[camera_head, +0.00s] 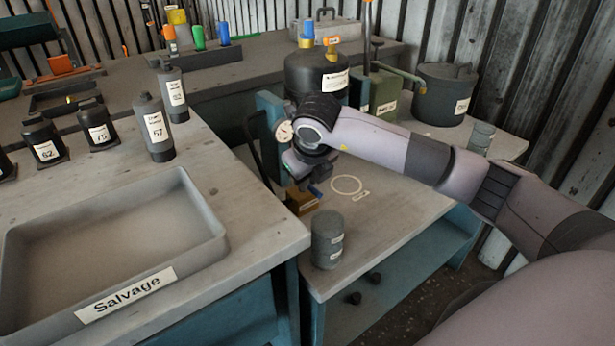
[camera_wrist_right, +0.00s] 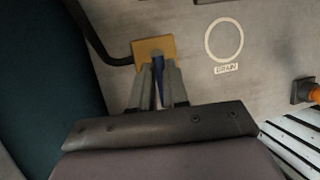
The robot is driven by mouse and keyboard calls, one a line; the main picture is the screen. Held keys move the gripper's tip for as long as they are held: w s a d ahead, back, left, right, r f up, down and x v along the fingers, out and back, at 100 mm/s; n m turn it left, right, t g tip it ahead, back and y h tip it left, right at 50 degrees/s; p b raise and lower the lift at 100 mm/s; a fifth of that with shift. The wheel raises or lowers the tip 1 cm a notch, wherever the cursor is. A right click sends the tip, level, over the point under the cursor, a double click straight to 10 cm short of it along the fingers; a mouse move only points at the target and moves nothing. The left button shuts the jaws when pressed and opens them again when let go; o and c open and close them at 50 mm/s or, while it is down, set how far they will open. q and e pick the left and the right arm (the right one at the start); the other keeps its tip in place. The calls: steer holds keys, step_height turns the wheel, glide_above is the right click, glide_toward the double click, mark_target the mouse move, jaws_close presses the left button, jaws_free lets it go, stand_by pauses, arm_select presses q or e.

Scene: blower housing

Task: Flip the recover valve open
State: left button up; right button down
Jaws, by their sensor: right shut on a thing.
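A brass valve block (camera_head: 302,204) with a blue lever (camera_head: 315,191) sits on the right bench, low in front of the black tank. In the right wrist view the brass block (camera_wrist_right: 152,46) has a black hose at its left side, and the blue lever (camera_wrist_right: 158,72) points back toward my gripper. My right gripper (camera_wrist_right: 160,84) is shut on the blue lever, one finger on each side. In the head view my right gripper (camera_head: 303,184) is partly hidden by my wrist. No name on the valve can be read. My left gripper is not in view.
A black tank (camera_head: 310,75) stands behind my wrist, with a green box (camera_head: 382,92) and a dark pot (camera_head: 445,97) to its right. A grey canister (camera_head: 327,240) stands near the front edge. A printed ring (camera_head: 347,185) marks clear bench. The Salvage tray (camera_head: 215,235) is at left.

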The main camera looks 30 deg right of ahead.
steer(key=c, duration=1.1)
jaws_free()
steer(key=v, duration=0.7)
steer(key=shift+p, duration=0.3)
